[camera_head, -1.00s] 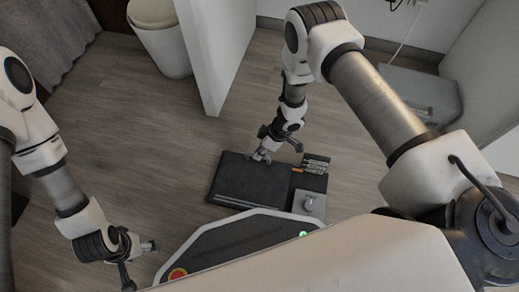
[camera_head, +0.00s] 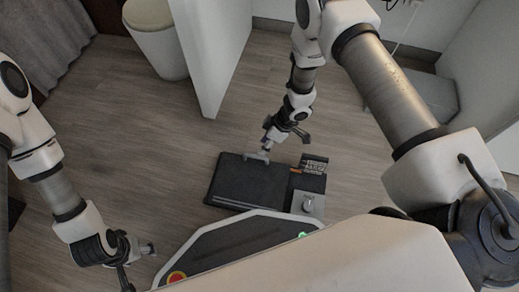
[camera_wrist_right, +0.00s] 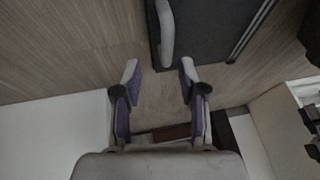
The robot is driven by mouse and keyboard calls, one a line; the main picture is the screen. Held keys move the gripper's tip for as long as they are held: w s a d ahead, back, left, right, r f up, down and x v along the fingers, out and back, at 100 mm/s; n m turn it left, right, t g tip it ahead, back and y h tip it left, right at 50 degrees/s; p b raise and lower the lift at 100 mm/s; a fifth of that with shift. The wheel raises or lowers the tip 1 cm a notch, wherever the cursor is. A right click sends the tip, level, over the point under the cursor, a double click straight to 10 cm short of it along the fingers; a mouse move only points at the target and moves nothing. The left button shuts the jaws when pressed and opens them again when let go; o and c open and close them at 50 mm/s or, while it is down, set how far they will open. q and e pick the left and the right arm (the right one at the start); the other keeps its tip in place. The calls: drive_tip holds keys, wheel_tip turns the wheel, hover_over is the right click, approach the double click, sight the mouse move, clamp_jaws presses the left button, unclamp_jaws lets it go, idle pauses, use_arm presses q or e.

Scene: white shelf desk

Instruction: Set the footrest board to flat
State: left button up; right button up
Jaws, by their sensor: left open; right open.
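The footrest board (camera_head: 250,183) is a dark panel low over the floor, in front of my base. It looks about level in the head view, but its exact tilt is hard to tell. A grey handle-like piece (camera_head: 258,156) is at its far edge. In the right wrist view the board (camera_wrist_right: 215,25) and the grey piece (camera_wrist_right: 166,30) show at the top, beyond the fingertips. My right gripper (camera_head: 272,144) is open at the far edge; in its wrist view the jaws (camera_wrist_right: 158,75) are empty. My left gripper (camera_head: 148,249) is open and empty, left of the board.
Beside the board are a dark label plate (camera_head: 314,164) and a grey knob-like fitting (camera_head: 308,203). A white panel (camera_head: 212,60) stands behind, with a white bin (camera_head: 155,40) to its left. A grey box (camera_head: 428,100) is at the right. Wood floor is open to the left.

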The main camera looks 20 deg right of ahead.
drive_tip(key=v, duration=0.6)
drive_tip(key=shift+d+r, duration=0.2)
drive_tip(key=shift+r, duration=0.1)
